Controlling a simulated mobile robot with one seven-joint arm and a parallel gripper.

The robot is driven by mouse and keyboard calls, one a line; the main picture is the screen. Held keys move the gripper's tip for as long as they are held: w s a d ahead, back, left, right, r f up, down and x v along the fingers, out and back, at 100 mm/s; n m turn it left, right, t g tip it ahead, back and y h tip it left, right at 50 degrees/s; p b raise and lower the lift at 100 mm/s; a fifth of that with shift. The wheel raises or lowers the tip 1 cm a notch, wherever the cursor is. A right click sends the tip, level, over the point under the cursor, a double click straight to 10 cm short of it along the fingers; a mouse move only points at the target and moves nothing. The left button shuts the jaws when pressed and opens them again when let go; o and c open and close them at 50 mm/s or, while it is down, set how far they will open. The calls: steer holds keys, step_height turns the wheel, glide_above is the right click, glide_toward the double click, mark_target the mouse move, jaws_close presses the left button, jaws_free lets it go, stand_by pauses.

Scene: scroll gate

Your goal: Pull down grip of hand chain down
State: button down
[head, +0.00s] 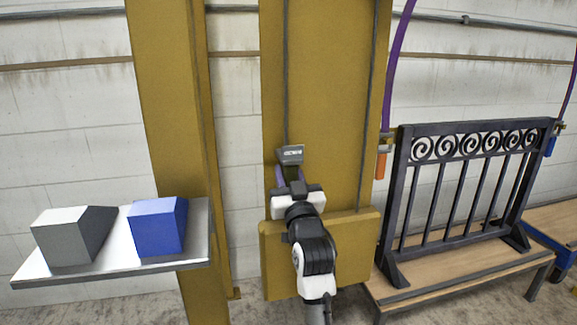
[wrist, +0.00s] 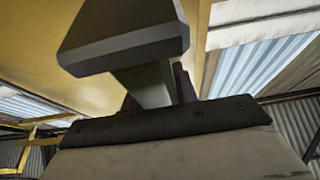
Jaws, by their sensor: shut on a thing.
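The grip (head: 290,154) is a grey block with pale lettering, at the lower end of the left chain line (head: 286,80) in front of a yellow post. A second chain line (head: 369,90) runs to its right. My gripper (head: 291,176) is directly below the grip block and is shut on it. In the wrist view the grip (wrist: 125,35) looms large, with a narrower stem below its wide head. My gripper's dark fingers (wrist: 158,90) are on both sides of that stem, partly hidden by it.
A black gate with scrolls (head: 462,146) stands on a wooden bench (head: 450,270) at right. An orange handle (head: 381,165) hangs beside it. A grey block (head: 70,240) and a blue block (head: 157,228) sit on a shelf (head: 106,256) at left. A yellow box-like base (head: 350,250) is behind my arm.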

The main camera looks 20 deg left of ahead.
steer(key=shift+a+f, duration=0.1)
steer(key=shift+f, duration=0.8)
steer(key=c, duration=1.1)
jaws_free()
steer(key=shift+r, duration=0.1)
steer(key=shift+s+b, duration=0.1)
steer(key=shift+b, duration=0.2)
